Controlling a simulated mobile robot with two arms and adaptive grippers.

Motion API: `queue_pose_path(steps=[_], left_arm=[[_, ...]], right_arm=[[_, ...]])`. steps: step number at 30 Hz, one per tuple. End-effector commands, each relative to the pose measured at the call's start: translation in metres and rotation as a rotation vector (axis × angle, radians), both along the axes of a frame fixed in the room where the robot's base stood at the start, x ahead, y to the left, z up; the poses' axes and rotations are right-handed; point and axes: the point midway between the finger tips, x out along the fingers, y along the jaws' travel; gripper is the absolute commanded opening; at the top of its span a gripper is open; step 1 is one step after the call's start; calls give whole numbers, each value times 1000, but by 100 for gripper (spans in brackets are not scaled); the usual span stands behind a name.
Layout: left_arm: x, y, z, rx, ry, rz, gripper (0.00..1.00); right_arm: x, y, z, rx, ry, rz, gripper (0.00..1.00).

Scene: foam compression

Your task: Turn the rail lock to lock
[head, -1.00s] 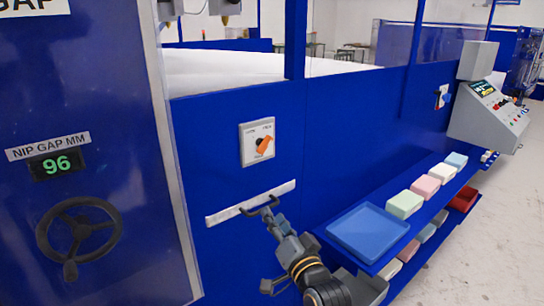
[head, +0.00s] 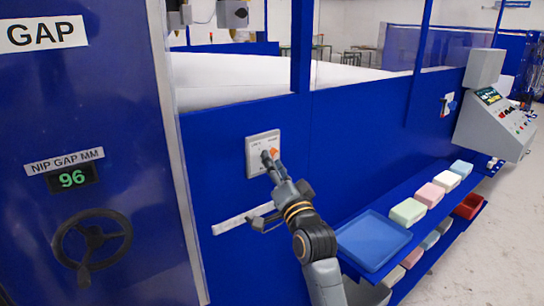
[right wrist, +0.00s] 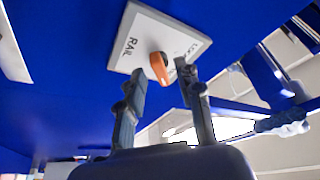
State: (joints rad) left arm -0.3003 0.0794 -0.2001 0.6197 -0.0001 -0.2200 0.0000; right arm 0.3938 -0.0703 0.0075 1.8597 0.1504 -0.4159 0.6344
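The rail lock is a pale square plate (head: 253,143) on the blue machine wall with an orange knob (head: 274,153). The right wrist view also shows the plate (right wrist: 138,45), with the word RAIL, and the orange knob (right wrist: 159,67). My right gripper (head: 270,162) is up at the plate and partly covers the knob in the head view. In the right wrist view my right gripper (right wrist: 162,74) has its fingers apart, with the knob between or just beyond the tips. I cannot tell whether they touch it. My left gripper is out of view.
A pale rail strip (head: 227,224) with a handle is below the lock. A blue tray (head: 372,240) and several foam blocks (head: 430,194) lie on a shelf at right. A handwheel (head: 92,243) and a display reading 96 (head: 73,179) are at left.

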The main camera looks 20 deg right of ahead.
Motion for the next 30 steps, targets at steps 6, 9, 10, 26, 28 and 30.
queue_pose_path(steps=[6, 9, 10, 26, 28, 30], left_arm=[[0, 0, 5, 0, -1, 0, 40], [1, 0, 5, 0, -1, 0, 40], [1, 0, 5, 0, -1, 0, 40], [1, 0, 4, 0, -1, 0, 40], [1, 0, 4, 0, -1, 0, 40], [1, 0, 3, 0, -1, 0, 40]], right_arm=[[14, 1, 4, -1, 0, 0, 35], [16, 1, 4, -1, 1, 0, 35], [16, 1, 4, -1, 1, 0, 35], [15, 1, 3, -2, 0, -1, 0], [15, 1, 3, -7, -2, -1, 0], [15, 0, 3, -18, -4, -1, 0]])
